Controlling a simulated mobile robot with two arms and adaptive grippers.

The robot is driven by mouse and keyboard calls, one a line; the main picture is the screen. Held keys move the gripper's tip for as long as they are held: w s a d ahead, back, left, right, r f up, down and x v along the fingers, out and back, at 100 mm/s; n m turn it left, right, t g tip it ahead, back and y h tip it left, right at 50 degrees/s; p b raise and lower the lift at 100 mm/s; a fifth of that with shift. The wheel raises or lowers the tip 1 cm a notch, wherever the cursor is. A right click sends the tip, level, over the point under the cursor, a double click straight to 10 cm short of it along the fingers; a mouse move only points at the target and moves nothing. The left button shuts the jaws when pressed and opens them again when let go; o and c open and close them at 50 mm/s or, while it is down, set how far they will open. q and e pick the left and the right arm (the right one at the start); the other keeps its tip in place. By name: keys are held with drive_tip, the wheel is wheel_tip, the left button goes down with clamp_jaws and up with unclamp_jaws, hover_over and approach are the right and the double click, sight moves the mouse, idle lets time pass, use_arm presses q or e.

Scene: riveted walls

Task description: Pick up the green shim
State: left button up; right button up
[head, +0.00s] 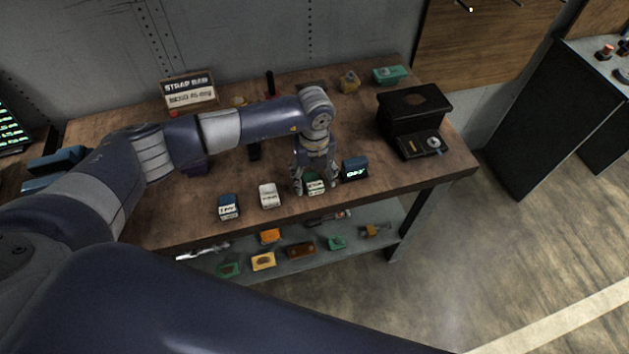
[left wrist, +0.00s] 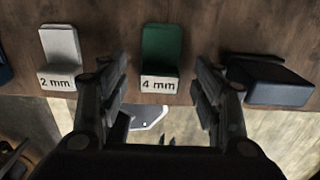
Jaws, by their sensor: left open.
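The green shim (head: 315,187) stands near the front edge of the wooden table, under my left gripper in the head view. In the left wrist view the green shim (left wrist: 161,52) has a white label reading "4 mm" and sits between the two fingers, ahead of their tips. My left gripper (head: 314,185) is open and points down at it. It also shows open and empty in the left wrist view (left wrist: 162,88). A white shim (left wrist: 60,55) labelled "2 mm" stands to the left. My right gripper is not in view.
A dark device (head: 354,168) with a lit display stands close right of the green shim. A blue shim (head: 229,206) stands farther left. A black box (head: 414,109) is at the table's right. The lower shelf (head: 290,262) holds several small items.

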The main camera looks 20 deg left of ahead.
use_arm(q)
drive_tip(key=shift+f, duration=0.75)
drive_tip(key=c, duration=1.1)
drive_tip(key=shift+r, duration=0.1)
